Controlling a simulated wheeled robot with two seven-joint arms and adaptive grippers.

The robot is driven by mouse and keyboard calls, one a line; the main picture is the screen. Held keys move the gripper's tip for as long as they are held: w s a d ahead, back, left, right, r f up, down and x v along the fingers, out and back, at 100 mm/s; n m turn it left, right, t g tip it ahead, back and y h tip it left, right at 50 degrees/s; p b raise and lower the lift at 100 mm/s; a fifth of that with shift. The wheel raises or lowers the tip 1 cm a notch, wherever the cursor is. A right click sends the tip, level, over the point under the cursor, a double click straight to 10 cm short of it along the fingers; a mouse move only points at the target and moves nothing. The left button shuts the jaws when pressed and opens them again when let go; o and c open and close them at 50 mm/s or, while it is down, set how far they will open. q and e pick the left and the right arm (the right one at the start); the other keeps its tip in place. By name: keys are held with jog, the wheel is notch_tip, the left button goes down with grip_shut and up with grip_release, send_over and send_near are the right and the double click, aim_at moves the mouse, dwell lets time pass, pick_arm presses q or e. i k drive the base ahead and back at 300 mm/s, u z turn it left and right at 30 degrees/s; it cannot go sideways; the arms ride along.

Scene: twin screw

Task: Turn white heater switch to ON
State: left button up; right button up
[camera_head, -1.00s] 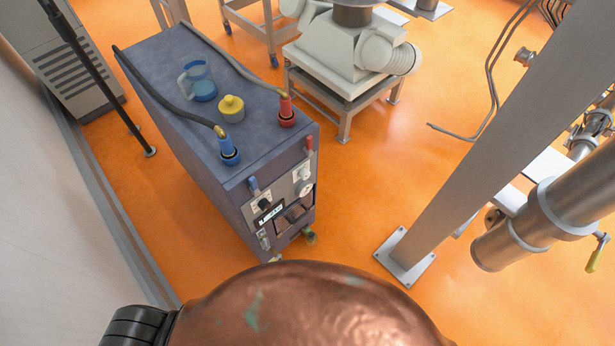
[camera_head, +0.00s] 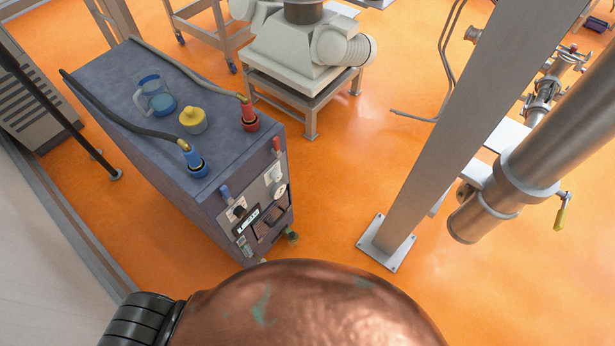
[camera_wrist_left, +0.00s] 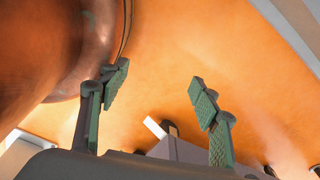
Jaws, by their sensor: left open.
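The heater looks to be the blue-grey box unit (camera_head: 170,165) left of centre in the head view. Its front panel carries a small white switch-like part (camera_head: 273,173), a white round dial (camera_head: 280,191) and a black knob (camera_head: 238,212). Which setting the white switch is on is too small to tell. My left gripper (camera_wrist_left: 160,95) shows only in the left wrist view. Its two green padded fingers are wide apart with nothing between the tips. It is not touching the panel in any view. My right gripper is in neither view.
A copper dome (camera_head: 310,305) with green patches fills the bottom of the head view, in front of the unit. A blue lever (camera_head: 225,193) and red lever (camera_head: 277,144) edge the panel. A steel post (camera_head: 430,150) stands right. Orange floor (camera_head: 330,190) between is clear.

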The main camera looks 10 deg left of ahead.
aim_at(275, 176)
jog(key=z, duration=0.85)
jog(key=i, duration=0.3)
jog(key=u, duration=1.8)
